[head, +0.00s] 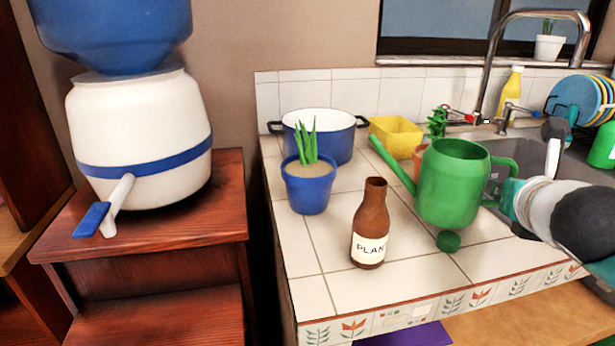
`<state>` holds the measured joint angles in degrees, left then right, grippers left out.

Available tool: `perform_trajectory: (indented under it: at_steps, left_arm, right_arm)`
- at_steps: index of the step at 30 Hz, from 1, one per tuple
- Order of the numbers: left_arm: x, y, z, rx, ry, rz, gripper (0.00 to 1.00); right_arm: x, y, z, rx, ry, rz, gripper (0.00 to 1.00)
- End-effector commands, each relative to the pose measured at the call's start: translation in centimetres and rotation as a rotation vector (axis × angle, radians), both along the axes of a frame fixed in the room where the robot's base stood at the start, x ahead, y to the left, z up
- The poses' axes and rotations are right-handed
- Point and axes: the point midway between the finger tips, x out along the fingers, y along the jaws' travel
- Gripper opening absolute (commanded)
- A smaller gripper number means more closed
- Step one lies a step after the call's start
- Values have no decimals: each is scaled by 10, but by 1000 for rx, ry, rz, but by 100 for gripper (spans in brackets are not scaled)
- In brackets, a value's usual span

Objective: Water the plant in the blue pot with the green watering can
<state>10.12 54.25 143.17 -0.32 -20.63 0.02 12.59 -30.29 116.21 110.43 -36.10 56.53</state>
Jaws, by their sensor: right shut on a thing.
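The blue pot (308,192) stands upright on the white tiled counter, with a spiky green plant (308,140) growing from pale soil. The green watering can (447,187) is to its right, its spout (392,163) pointing up and left toward the pot. The spout tip is apart from the plant. My right gripper (507,196) is shut on the can's handle at the right side; the can and my arm partly hide the fingers. I cannot tell whether the can's base touches the counter. My left gripper is not in view.
A brown labelled bottle (369,232) stands in front, between pot and can. A small dark green round thing (448,241) is below the can. A blue cooking pot (333,142) and yellow container (396,137) stand behind. The sink (500,174) is at right. The front-left counter is clear.

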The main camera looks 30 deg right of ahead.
Motion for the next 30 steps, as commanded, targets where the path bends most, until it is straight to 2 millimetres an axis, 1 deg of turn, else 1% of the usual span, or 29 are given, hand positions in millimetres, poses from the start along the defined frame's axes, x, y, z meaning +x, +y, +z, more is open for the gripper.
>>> perform_trajectory:
  at_steps: [5,11,16,21,23,30]
  left_arm:
    - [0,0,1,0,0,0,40]
    - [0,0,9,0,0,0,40]
    - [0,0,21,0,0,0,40]
    - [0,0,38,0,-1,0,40]
    - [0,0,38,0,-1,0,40]
    - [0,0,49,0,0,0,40]
  right_arm:
    - [0,0,3,0,-5,0,0]
    - [1,2,10,-23,18,3,0]
    - [4,5,22,-72,60,4,0]
    - [9,10,38,-146,128,5,0]
    - [12,14,36,-174,158,7,0]
    - [19,21,43,-263,237,2,0]
